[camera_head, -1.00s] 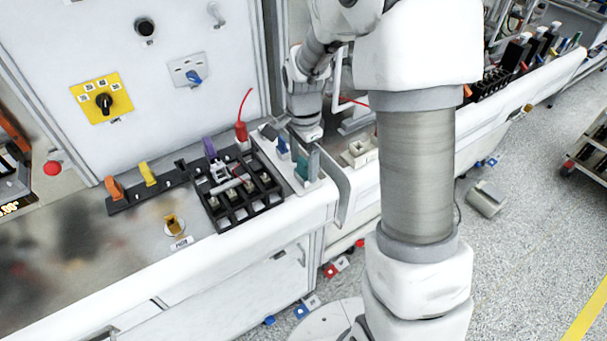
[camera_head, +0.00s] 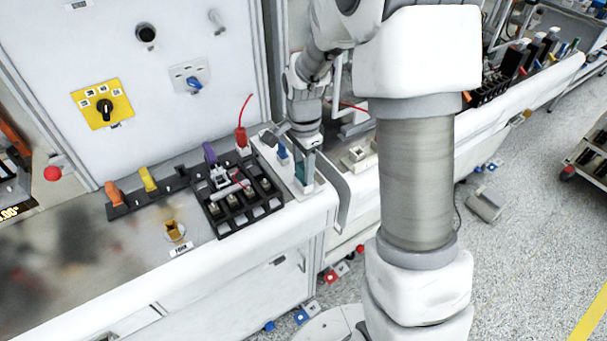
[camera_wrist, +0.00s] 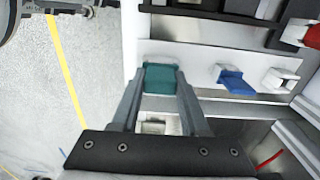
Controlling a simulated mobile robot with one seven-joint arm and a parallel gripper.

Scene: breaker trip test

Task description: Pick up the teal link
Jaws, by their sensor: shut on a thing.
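The teal link (camera_wrist: 160,78) is a small upright block between the two fingers of my gripper (camera_wrist: 158,95) in the wrist view. The fingers close on its two sides. In the head view the teal link (camera_head: 304,170) shows at the right end of the white strip, under my gripper (camera_head: 302,150). I cannot tell whether it still touches its white holder.
A blue link (camera_wrist: 236,83) stands beside the teal one on the white strip, with an empty-looking white holder (camera_wrist: 280,80) past it. A black rack (camera_head: 240,205) with a red plug (camera_head: 241,137) lies to the left. Orange and yellow (camera_head: 147,179) links stand further left.

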